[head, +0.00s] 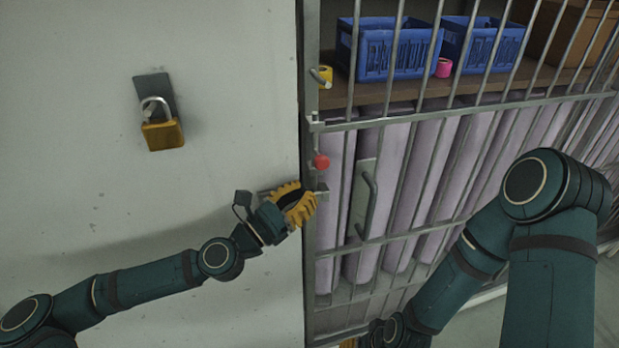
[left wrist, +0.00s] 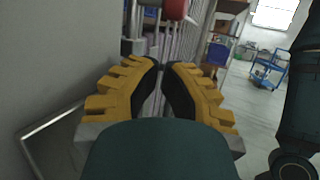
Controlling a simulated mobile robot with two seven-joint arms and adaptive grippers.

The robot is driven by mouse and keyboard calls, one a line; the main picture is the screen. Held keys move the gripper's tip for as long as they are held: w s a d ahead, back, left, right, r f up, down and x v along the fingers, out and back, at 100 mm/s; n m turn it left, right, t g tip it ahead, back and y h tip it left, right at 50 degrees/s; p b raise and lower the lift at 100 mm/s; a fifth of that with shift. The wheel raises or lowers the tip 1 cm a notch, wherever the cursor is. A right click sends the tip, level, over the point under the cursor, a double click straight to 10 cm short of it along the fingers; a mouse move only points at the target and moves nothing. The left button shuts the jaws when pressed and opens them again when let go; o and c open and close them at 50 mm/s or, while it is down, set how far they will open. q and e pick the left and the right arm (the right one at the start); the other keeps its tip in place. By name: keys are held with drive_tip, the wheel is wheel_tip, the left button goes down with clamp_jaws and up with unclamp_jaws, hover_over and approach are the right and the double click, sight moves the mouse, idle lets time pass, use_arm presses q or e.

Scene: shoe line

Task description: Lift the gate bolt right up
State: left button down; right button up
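The gate bolt shows by its red knob (head: 321,161), high on the left upright of the barred gate (head: 340,125). The red knob (left wrist: 176,8) is also at the top edge of the left wrist view, above and beyond the fingertips. My left gripper (head: 306,195) is just below and left of the knob, apart from it. Its yellow fingers (left wrist: 162,68) lean together with a narrow gap at the tips. I cannot tell whether anything is between them. My right arm comes in at the right of the head view; its gripper is mostly hidden at the bottom edge.
An open brass padlock (head: 162,133) hangs on the pale wall at left. A curved pull handle (head: 368,205) is on the gate. Blue crates (head: 390,48), a yellow tape roll (head: 325,76) and a pink roll (head: 443,67) sit on a shelf (head: 480,88) behind the bars.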

sight(318, 167)
use_arm(q)
drive_tip(key=shift+w+d+r, duration=0.2)
drive_tip(key=shift+r, duration=0.35)
drive_tip(key=shift+w+d+r, duration=0.15)
drive_tip(key=shift+r, duration=0.45)
drive_tip(key=shift+w+d+r, duration=0.2)
drive_tip(key=shift+r, duration=0.35)
use_arm(e)
drive_tip(key=shift+r, duration=0.15)
use_arm(q)
drive_tip(key=shift+r, duration=0.1)
use_arm(e)
drive_tip(key=shift+r, duration=0.1)
